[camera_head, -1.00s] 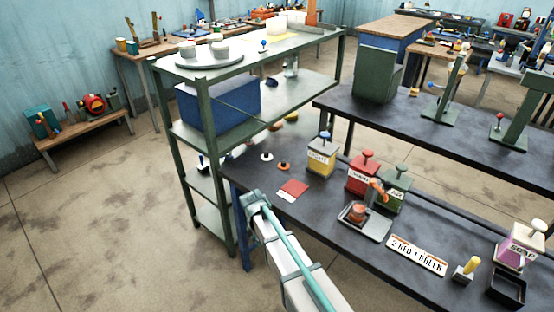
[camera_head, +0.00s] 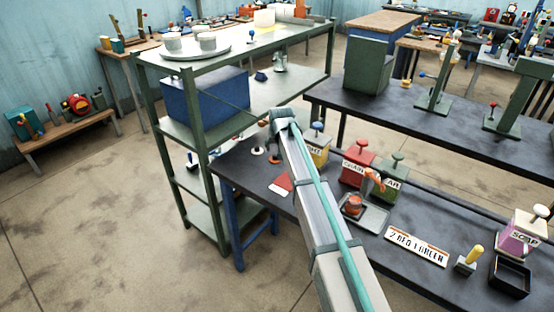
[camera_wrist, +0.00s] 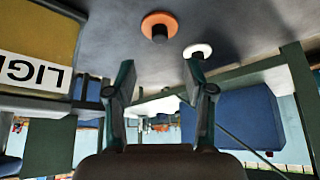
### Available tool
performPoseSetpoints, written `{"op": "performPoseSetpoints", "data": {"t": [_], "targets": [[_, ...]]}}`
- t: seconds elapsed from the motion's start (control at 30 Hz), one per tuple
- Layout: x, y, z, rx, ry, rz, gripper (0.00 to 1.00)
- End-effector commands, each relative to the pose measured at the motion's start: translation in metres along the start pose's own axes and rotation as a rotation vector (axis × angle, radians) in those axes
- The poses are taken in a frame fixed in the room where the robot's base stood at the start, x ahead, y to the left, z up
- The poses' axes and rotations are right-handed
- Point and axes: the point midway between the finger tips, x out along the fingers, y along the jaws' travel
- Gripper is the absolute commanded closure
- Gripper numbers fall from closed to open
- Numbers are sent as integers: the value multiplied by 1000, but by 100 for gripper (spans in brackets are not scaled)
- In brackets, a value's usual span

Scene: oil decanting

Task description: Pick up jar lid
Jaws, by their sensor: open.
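Two small knobbed discs lie on the dark bench near its left end: an orange one (camera_head: 274,159) and a white one (camera_head: 257,151). I cannot tell which is the jar lid. In the wrist view the orange disc (camera_wrist: 160,23) and white disc (camera_wrist: 198,50) appear beyond the fingertips, each with a dark knob. My gripper (camera_wrist: 160,78) is open and empty, its two fingers apart. In the head view my arm reaches over the bench's left end, and its far end hides the fingers.
A yellow labelled box (camera_head: 319,150) stands just right of my arm, partly hidden by it. Red (camera_head: 356,166) and green (camera_head: 388,178) boxes follow. A green shelf unit (camera_head: 215,190) with a blue bin (camera_head: 205,97) stands left. A small tray (camera_head: 372,219) sits nearer.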

Motion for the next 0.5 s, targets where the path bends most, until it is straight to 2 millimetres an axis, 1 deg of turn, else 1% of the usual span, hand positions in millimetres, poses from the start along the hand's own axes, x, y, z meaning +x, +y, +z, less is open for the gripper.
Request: {"op": "performPoseSetpoints", "data": {"t": [0.03, 0.1, 0.37, 0.5], "targets": [[8, 0, -2, 0, -3, 1, 47], [17, 0, -1, 0, -2, 1, 47], [32, 0, 1, -1, -2, 1, 47], [45, 0, 2, -1, -4, 1, 47]]}}
